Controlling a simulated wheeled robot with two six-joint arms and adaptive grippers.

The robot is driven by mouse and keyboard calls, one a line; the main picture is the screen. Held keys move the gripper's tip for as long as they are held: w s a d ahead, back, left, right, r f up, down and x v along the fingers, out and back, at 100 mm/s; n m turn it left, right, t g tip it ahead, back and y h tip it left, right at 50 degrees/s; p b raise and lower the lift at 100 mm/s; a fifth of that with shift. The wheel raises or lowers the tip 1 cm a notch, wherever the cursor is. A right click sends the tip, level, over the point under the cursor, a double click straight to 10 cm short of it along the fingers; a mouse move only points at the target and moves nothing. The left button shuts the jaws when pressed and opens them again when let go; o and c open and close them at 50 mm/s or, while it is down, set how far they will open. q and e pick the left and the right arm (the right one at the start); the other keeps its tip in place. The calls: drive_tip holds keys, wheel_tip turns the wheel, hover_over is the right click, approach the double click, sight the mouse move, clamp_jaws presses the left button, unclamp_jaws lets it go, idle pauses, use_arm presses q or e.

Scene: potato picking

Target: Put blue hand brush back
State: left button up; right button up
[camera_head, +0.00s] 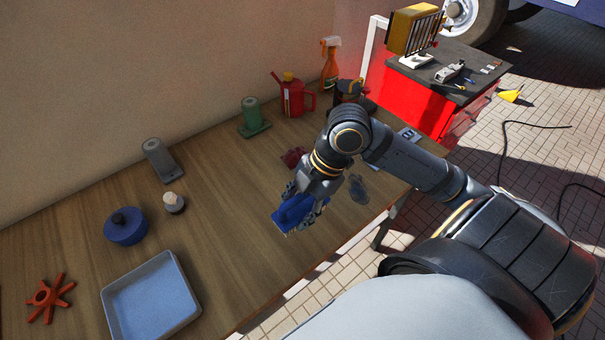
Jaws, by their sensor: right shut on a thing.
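The blue hand brush (290,214) is at the front part of the wooden table, with pale bristles at its lower edge. My right gripper (309,198) is shut on it from above. The gripper's fingers hide part of the brush. I cannot tell whether the brush touches the table or is held just above it. My left gripper is not in view.
A blue-grey tray (188,291), an orange star-shaped part (49,298) and a blue pot (125,227) are at the left. A red can (292,97) and an orange spray bottle (330,66) stand at the back. The wooden table (225,215) is clear left of the brush.

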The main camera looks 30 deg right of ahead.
sight(300, 200)
drive_tip(key=w+d+f, duration=0.1)
drive_tip(key=w+d+f+b, duration=0.1)
drive_tip(key=shift+w+d+f+b, duration=0.2)
drive_tip(key=shift+w+d+b, duration=0.1)
drive_tip(key=shift+w, duration=0.1)
drive_tip(key=w+f+b, duration=0.1)
drive_tip(key=d+f+b, duration=0.1)
drive_tip(key=b, duration=0.1)
drive_tip(key=w+d+f+b, duration=0.1)
drive_tip(key=f, duration=0.1)
drive_tip(key=shift+w, duration=0.3)
drive_tip(key=shift+w+d, duration=0.15)
drive_tip(key=f+b, duration=0.1)
drive_tip(key=b, duration=0.1)
drive_tip(key=f+b, duration=0.1)
drive_tip(key=f, duration=0.1)
drive_tip(key=f+b, duration=0.1)
drive_tip(key=b, duration=0.1)
drive_tip(key=shift+w+d+f+b, duration=0.2)
drive_tip(key=shift+w+d+b, duration=0.05)
drive_tip(key=shift+d+b, duration=0.05)
drive_tip(key=shift+r, duration=0.25)
drive_tip(key=o, duration=1.2)
drive_tip(key=shift+f, duration=0.1)
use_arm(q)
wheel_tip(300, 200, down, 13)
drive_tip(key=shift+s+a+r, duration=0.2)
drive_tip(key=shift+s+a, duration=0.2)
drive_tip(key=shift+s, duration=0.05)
